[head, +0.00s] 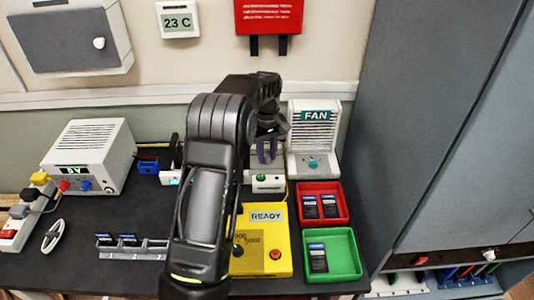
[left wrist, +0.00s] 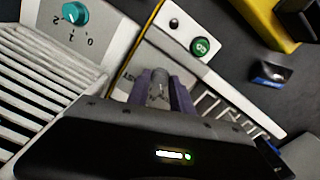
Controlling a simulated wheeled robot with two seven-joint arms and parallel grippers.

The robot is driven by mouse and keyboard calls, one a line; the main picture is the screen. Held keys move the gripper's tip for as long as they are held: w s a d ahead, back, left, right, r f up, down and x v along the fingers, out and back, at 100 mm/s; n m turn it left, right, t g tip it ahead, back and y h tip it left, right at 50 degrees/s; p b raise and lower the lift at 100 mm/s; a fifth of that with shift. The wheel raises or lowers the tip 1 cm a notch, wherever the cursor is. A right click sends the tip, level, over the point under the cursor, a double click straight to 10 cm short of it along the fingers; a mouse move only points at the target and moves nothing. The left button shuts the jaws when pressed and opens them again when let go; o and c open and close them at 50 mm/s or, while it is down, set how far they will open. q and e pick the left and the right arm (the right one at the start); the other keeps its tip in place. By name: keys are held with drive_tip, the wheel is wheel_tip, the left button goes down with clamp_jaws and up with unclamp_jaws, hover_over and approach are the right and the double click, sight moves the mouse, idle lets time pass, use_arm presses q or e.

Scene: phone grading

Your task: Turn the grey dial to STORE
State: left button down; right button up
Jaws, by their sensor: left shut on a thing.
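The grey dial (left wrist: 159,92) shows in the left wrist view between the two purple fingers of my left gripper (left wrist: 160,98), which is shut on it. The dial sits on the face of a white device (left wrist: 222,92), which also shows in the head view (head: 269,184) behind the yellow box. In the head view my left gripper (head: 267,150) reaches down over this device, and the dial is hidden there. My right gripper is not in view.
The white FAN unit (head: 313,140) with a teal knob (left wrist: 75,13) stands close beside the gripper. The yellow READY box (head: 250,262), red tray (head: 345,206) and green tray (head: 353,268) are in front. A slotted rack (head: 132,255) lies to the left.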

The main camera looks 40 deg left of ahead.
sight(267, 157)
use_arm(q)
drive_tip(key=shift+r, duration=0.1)
idle(0.4)
drive_tip(key=c, duration=1.1)
unclamp_jaws()
drive_tip(key=shift+c, duration=0.2)
wheel_tip(267, 157, up, 8)
drive_tip(key=shift+f+b, duration=0.15)
drive_tip(key=shift+b, duration=0.3)
